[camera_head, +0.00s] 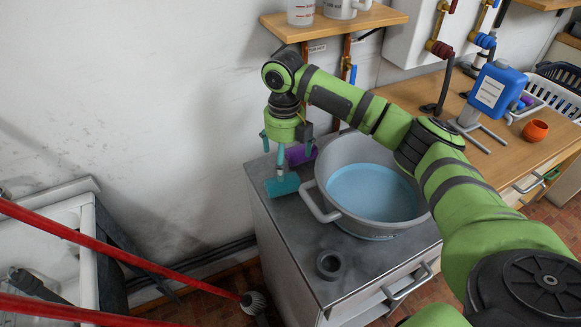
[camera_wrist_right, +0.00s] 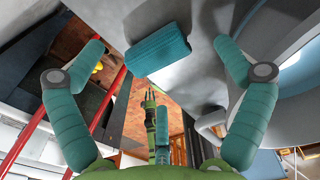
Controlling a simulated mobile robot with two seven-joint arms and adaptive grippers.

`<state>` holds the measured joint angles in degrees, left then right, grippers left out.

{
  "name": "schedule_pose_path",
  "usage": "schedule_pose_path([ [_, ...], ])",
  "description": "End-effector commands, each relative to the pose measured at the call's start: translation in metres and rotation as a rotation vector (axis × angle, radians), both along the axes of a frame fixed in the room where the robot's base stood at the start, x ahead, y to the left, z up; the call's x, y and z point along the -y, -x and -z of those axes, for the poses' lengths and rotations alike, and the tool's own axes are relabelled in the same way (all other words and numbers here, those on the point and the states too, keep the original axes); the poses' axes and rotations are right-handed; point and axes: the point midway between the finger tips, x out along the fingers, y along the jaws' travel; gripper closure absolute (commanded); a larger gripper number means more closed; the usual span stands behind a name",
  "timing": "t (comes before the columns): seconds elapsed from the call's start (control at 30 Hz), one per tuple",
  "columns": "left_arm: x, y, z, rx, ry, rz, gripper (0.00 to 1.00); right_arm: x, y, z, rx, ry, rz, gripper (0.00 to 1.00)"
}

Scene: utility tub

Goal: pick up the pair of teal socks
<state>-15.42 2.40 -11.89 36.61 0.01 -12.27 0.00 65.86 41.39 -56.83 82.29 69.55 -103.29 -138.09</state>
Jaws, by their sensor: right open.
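The teal socks (camera_head: 282,186) are a rolled bundle lying on the grey cabinet top near its left edge, left of the tub. They also show in the right wrist view (camera_wrist_right: 158,48), between the fingertips and beyond them. My right gripper (camera_head: 284,148) hangs from above, pointing down, over the area just behind the socks. Its fingers are spread wide in the right wrist view (camera_wrist_right: 157,46), with nothing held. A gap to the socks seems to remain, but its size is hard to tell. My left gripper does not clearly show.
A grey tub (camera_head: 348,152) with blue water and side handles stands right of the socks. A purple object (camera_head: 301,153) lies behind them, partly hidden by the gripper. A wall shelf (camera_head: 340,22) is above.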

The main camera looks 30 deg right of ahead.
Motion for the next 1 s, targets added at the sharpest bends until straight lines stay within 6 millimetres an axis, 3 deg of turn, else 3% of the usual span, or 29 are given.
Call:
schedule_pose_path([
  [0.1,-0.01,0.004,-0.003,-0.007,-0.013,0.002,0.6,-0.001,0.001,0.012,-0.003,0.001,-0.002,0.0],
  [0.3,-0.046,0.047,-0.009,-0.079,-0.063,0.002,0.6,-0.006,0.003,0.037,-0.005,0.001,-0.001,0.0],
  [0.4,-0.051,0.056,-0.011,-0.091,-0.069,0.002,0.6,-0.007,0.004,0.053,-0.003,0.002,0.0,0.0],
  [0.57,-0.043,0.05,-0.012,-0.08,-0.058,0.0,0.6,-0.007,0.003,0.065,0.001,0.0,-0.001,0.0],
  [0.77,-0.024,0.024,-0.012,-0.038,-0.033,0.002,0.6,-0.007,0.003,0.067,0.002,0.0,-0.001,0.0],
  [0.8,-0.023,0.022,-0.012,-0.033,-0.031,0.003,0.6,-0.007,0.003,0.067,0.002,0.0,-0.001,0.08],
  [0.93,-0.024,0.022,-0.012,-0.034,-0.032,0.005,0.6,-0.007,0.003,0.066,0.002,0.0,-0.001,0.6],
  [1.0,-0.025,0.024,-0.012,-0.039,-0.034,0.005,0.6,-0.007,0.003,0.067,0.001,0.0,-0.001,0.64],
])
